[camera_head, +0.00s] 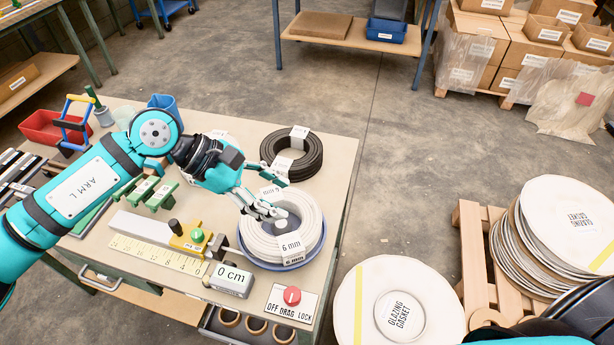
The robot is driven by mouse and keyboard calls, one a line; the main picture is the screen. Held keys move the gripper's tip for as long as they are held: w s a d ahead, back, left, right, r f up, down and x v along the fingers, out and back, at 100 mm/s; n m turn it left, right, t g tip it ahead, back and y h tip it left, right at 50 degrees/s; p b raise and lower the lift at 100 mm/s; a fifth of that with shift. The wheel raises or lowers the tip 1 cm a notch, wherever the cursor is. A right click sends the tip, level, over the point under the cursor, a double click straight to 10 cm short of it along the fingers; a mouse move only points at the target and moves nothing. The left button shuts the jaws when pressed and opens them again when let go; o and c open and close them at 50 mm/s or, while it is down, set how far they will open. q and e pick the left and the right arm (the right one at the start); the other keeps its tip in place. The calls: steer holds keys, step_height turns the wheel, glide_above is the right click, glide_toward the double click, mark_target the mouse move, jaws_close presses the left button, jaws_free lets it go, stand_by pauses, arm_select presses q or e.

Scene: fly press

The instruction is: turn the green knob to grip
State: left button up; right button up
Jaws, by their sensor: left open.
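The small green knob (197,235) sits on a yellow block (191,241) on the workbench, beside a black post. The yellow block stands at the right end of a ruler (160,255). My left gripper (282,199) is open and empty, to the upper right of the knob and apart from it. Its fingers are over the far side of a white coil (308,215) and hide part of it. Any grip marking at the knob is too small to read. My right gripper is not in view.
A grey block reading 0 cm (231,279) and a red knob (292,296) on an OFF DRAG LOCK plate are near the bench's front. A black coil (309,158) lies behind the white one. Glazing gasket reels (345,300) stand right of the bench.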

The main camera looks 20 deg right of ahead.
arm_select(q)
steer(key=s+d+r+n+h, duration=0.2)
steer(key=d+r+n+h, duration=0.1)
steer(key=d+r+h, duration=0.2)
steer(key=shift+s+d, duration=0.2)
steer(key=shift+s, duration=0.1)
